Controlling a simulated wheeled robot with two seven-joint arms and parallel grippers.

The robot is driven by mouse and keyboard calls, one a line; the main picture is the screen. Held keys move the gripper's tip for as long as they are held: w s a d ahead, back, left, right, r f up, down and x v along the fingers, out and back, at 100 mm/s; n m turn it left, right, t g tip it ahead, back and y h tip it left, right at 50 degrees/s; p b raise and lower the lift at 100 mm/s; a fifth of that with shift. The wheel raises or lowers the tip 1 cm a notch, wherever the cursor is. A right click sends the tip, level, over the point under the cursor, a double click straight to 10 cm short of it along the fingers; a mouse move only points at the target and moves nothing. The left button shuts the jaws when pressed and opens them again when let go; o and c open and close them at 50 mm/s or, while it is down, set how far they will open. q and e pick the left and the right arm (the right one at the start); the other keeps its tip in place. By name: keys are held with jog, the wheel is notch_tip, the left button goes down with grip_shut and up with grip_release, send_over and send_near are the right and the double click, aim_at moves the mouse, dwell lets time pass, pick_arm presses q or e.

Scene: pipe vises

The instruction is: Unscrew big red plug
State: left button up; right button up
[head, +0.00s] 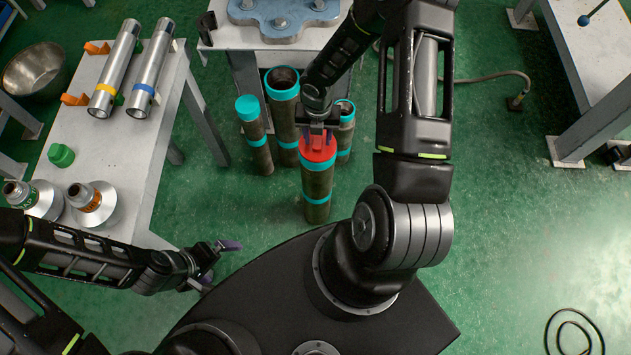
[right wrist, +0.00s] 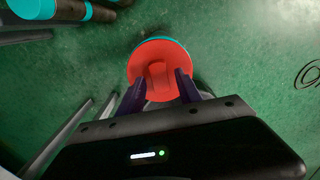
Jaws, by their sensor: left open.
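The big red plug (head: 318,154) caps the top of an upright dark pipe (head: 317,190) with teal bands, standing on the floor in front of my base. In the right wrist view the plug (right wrist: 157,55) shows as a red disc with a raised grip tab in its middle. My right gripper (head: 318,142) is over the plug, its purple fingers on either side of the tab. In the right wrist view these fingers (right wrist: 160,88) look apart, with gaps to the tab. My left gripper (head: 217,263) is open and empty, low at the left, away from the pipe.
Several other dark pipes (head: 284,125) stand close behind, one with a teal cap (head: 248,108). A white table (head: 120,150) at the left holds two metal tubes, a green cap (head: 61,155) and two metal flasks. A hose (head: 480,77) lies on the floor. The floor at right is mostly clear.

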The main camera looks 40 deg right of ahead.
notch_tip(320, 180, up, 2)
jog(key=shift+r+p, duration=0.2)
jog(key=shift+p, duration=0.9)
jog(key=shift+f, duration=0.1)
jog(key=m+b, duration=0.2)
jog(key=shift+f+m, duration=0.15)
jog(key=shift+m, duration=0.15)
jog(key=m+b, duration=0.2)
jog(key=m, duration=0.4)
jog(key=shift+b, duration=0.4)
jog(key=m+b, duration=0.2)
jog(key=m, duration=0.2)
jog(key=shift+r+m, duration=0.2)
jog(key=shift+m, duration=0.7)
